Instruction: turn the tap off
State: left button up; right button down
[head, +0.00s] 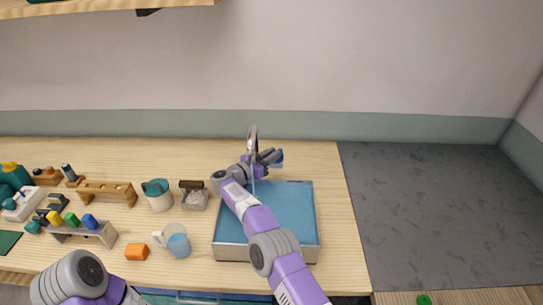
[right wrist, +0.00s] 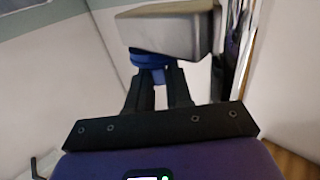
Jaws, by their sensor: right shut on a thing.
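The metal tap (head: 252,134) stands at the back edge of the sink (head: 290,222). A thin pale blue stream of water runs down from it into the sink. My right gripper (head: 272,158) is beside the tap, to its right, shut on the tap handle (head: 281,155). In the right wrist view the fingers (right wrist: 160,92) are close together at the blue part of the handle (right wrist: 152,76), under a grey block. The shiny tap body (right wrist: 238,40) is at the right there. My left arm shows at the lower left of the head view; its gripper is out of view.
My right arm crosses the sink. The counter right of the sink is clear.

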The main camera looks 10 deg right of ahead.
dwell(0.4)
jog(key=c, duration=1.1)
grip_release()
jog(key=shift+d, duration=0.1)
jog(key=shift+v, duration=3.8)
